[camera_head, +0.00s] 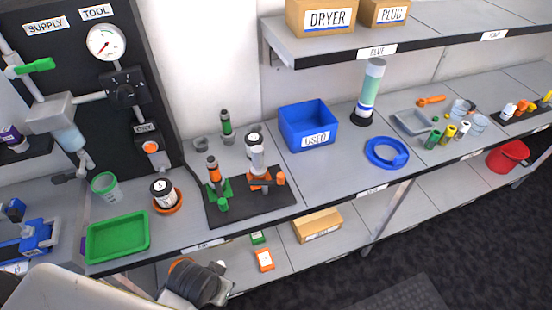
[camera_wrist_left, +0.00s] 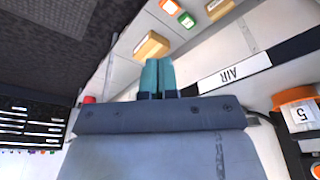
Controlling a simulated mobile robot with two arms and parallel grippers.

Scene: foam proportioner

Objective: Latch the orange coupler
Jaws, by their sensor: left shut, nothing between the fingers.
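Orange coupler parts show in the head view, but I cannot tell which one the task means. One orange fitting (camera_head: 262,183) sits at the base of a white-topped upright unit on the black mat, with an orange knob (camera_head: 281,179) at its right. Beside it stands a dark and orange cylinder (camera_head: 213,170) in a green base. Latch states are too small to tell. My left gripper (camera_wrist_left: 158,65) shows in the wrist view with teal fingers together, empty, in front of the shelving. My right gripper is not in view.
The black mat (camera_head: 235,215) lies on the bench between a green tray (camera_head: 118,238) and a blue USED bin (camera_head: 308,125). A blue ring (camera_head: 386,153) lies farther right. The lower shelf holds a cardboard box (camera_head: 317,225).

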